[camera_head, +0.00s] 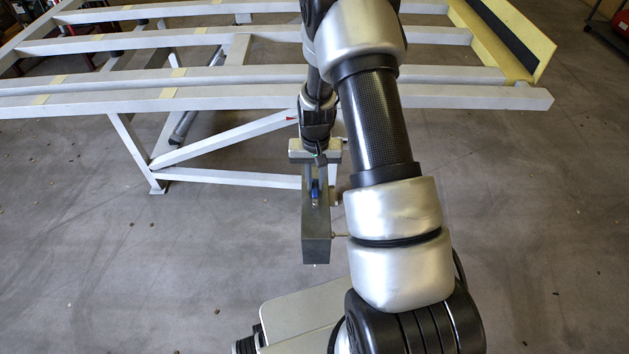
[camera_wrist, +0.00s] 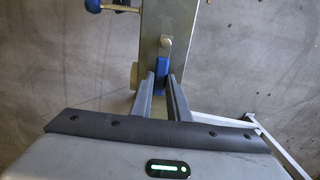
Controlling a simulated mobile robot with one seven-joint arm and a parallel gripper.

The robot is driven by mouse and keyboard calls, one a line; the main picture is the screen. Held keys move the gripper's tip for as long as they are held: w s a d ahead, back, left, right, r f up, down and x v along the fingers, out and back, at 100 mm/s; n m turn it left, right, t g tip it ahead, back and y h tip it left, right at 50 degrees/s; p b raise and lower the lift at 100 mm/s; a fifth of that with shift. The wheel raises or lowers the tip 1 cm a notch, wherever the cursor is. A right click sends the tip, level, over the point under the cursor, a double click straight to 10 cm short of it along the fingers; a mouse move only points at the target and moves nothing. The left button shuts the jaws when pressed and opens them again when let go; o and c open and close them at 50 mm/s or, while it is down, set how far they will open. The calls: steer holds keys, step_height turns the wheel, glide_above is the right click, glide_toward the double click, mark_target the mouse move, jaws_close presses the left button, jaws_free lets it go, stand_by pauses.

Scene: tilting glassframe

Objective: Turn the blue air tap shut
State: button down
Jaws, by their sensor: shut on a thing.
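The blue air tap (camera_head: 315,191) sits on a grey upright metal box (camera_head: 317,243) in front of the white frame. In the wrist view the tap's blue handle (camera_wrist: 162,67) lies between the two fingers of my gripper (camera_wrist: 161,82), which are shut on it. A pale round stud shows on the box just above the handle. In the head view my gripper (camera_head: 316,172) comes to the tap from behind the box's upper part, and the fingertips are hard to make out there. The tap's body is mostly hidden by the fingers.
The white tilting frame (camera_head: 200,104) with long rails stands behind, with a yellow padded edge (camera_head: 508,38) at the right. In the wrist view a second blue knob (camera_wrist: 93,5) on a metal fitting is at the upper left.

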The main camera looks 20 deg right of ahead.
steer(key=c, duration=1.7)
jaws_free()
step_height(320, 180, up, 18)
steer(key=p, duration=0.3)
steer(key=shift+f, duration=0.25)
steer(key=shift+r, duration=0.1)
step_height(320, 180, up, 8)
steer(key=t, duration=0.1)
glide_above(316, 186)
steer(key=s+a, duration=0.2)
steer(key=s+a+r+n+t, duration=0.2)
steer(key=s+r, duration=0.5)
steer(key=s, duration=0.3)
steer(key=s+a+r+n+t, duration=0.2)
steer(key=s+r+t, duration=0.1)
steer(key=s+r, duration=0.6)
steer(key=r+p, duration=0.4)
steer(key=p, duration=0.1)
steer(key=r+p, duration=0.5)
steer(key=s+r+p, duration=0.1)
steer(key=r+p, duration=0.3)
steer(key=p, duration=0.1)
steer(key=shift+a+r, duration=0.2)
steer(key=shift+r, duration=0.1)
